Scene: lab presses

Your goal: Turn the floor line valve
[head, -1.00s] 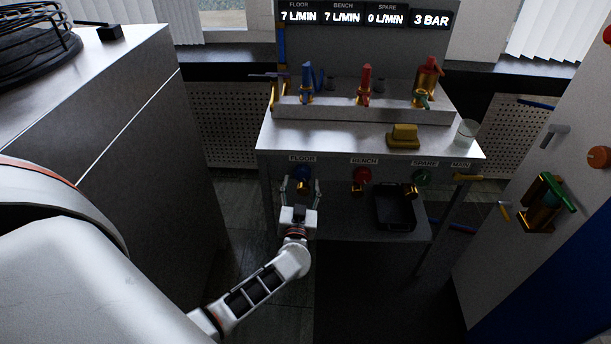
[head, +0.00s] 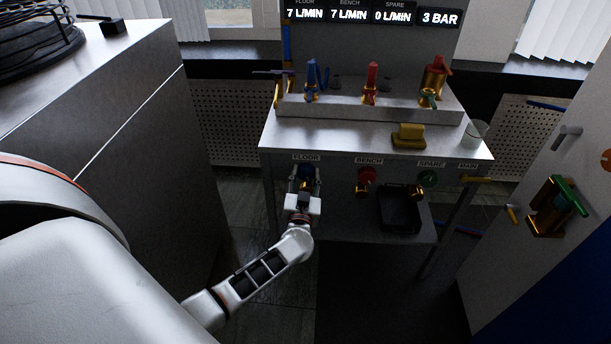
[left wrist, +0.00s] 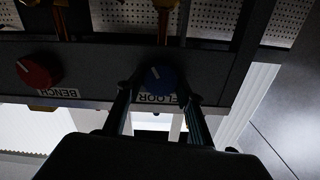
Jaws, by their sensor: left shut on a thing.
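The floor line valve is a round blue knob (head: 306,172) under the FLOOR label on the front of the metal bench. It also shows in the left wrist view (left wrist: 160,80), with a pale pointer mark on its face. My left gripper (head: 305,184) is at this knob, its two fingers on either side of it and shut on it. In the left wrist view the fingers (left wrist: 158,100) reach up to the knob's two sides. The gripper hides part of the knob in the head view. My right gripper is not in view.
To the right on the bench front are the red BENCH knob (head: 367,176), the green SPARE knob (head: 428,178) and a yellow MAIN lever (head: 477,180). A black tray (head: 398,212) sits on the lower shelf. The display reads FLOOR 7, BENCH 7, SPARE 0 L/MIN and 3 BAR.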

